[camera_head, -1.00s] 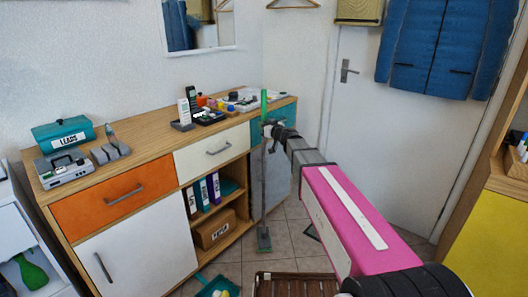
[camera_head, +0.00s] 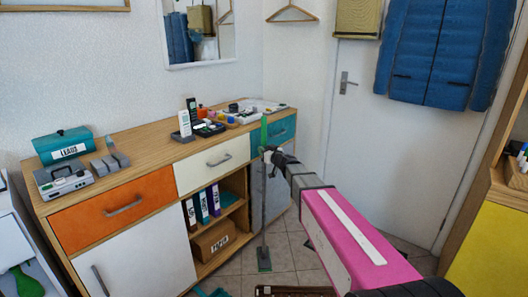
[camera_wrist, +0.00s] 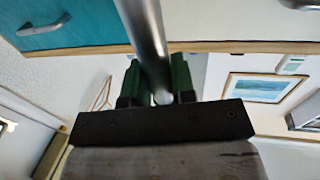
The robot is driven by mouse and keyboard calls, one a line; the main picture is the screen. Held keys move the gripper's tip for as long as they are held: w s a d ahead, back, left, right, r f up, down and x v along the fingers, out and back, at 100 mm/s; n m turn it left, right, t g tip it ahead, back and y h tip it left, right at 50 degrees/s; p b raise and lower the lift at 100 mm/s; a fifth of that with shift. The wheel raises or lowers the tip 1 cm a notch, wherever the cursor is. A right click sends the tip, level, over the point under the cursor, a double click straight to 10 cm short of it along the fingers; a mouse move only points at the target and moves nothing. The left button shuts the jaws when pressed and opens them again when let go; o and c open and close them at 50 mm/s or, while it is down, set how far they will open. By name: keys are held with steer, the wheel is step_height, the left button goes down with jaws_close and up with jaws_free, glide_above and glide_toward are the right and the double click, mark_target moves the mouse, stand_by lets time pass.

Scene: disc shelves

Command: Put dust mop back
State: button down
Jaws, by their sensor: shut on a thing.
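The dust mop (camera_head: 264,210) stands about upright in front of the sideboard's right end in the head view. It has a green grip at the top, a thin grey pole and a flat dark green head close to the floor. I cannot tell whether the head touches the floor. My gripper (camera_head: 268,152) is shut on the pole just below the green grip. In the wrist view, the grey pole (camera_wrist: 148,45) runs between the green fingers of my gripper (camera_wrist: 158,88). The mop's holder cannot be made out.
The sideboard (camera_head: 155,150) has an orange drawer, a white drawer and a teal drawer, with small items on top. A brown slatted thing (camera_head: 295,291) and a teal dustpan (camera_head: 213,293) lie on the floor. A white door (camera_head: 390,150) with a blue jacket (camera_head: 437,50) is at right.

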steer(key=shift+f, duration=0.1)
steer(key=c, duration=0.9)
jaws_free()
steer(key=shift+c, duration=0.2)
steer(key=shift+s, duration=0.1)
